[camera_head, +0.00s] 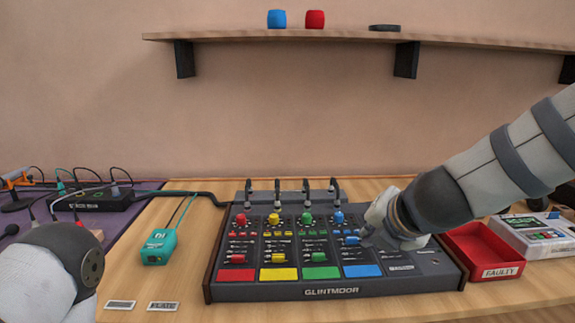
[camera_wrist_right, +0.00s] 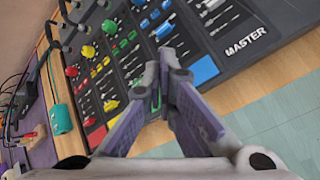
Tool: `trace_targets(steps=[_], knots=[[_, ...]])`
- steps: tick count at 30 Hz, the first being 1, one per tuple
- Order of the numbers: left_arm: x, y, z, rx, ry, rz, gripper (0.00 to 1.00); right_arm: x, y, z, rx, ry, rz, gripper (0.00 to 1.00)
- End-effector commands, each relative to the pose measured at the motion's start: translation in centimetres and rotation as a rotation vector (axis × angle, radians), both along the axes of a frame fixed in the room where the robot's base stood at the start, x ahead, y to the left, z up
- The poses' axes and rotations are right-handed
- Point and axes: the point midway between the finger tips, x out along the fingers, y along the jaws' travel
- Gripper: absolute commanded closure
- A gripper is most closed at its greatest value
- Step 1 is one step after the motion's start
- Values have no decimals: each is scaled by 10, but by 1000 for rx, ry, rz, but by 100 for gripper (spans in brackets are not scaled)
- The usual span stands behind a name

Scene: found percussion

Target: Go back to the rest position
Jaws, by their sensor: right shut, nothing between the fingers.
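The mixing console (camera_head: 330,290) marked GLINTMOOR sits on the wooden table, with red, yellow, green and blue channel columns. My right gripper (camera_head: 368,236) reaches in from the right over the blue column, near its lower blue knob (camera_head: 352,240); I cannot tell whether it touches the console. In the right wrist view its fingertips (camera_wrist_right: 172,72) are together, with nothing seen between them, and the console (camera_wrist_right: 250,65) lies behind them. The blue pad (camera_head: 362,271) shows below the gripper. Of my left arm only a rounded grey link shows at the lower left; its gripper is out of view.
A red tray (camera_head: 470,240) labelled FAULTY stands right of the console, beside a white device (camera_head: 535,236). A teal box (camera_head: 159,247) and a black cabled box (camera_head: 104,199) are on the left. A shelf (camera_head: 350,38) runs above. The table front is mostly clear.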

Motion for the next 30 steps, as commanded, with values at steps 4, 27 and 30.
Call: trace_targets(steps=[4, 27, 30], knots=[[0, 0, 0, 0, 2, 0, 60, -56, 8, -84, 166, 295, -137, 100], [0, 0, 0, 0, 0, 0, 60, -417, -70, -319, 801, 496, -2429, 100], [0, 0, 0, 0, 0, 0, 60, -416, -70, -319, 803, 494, -2429, 100]])
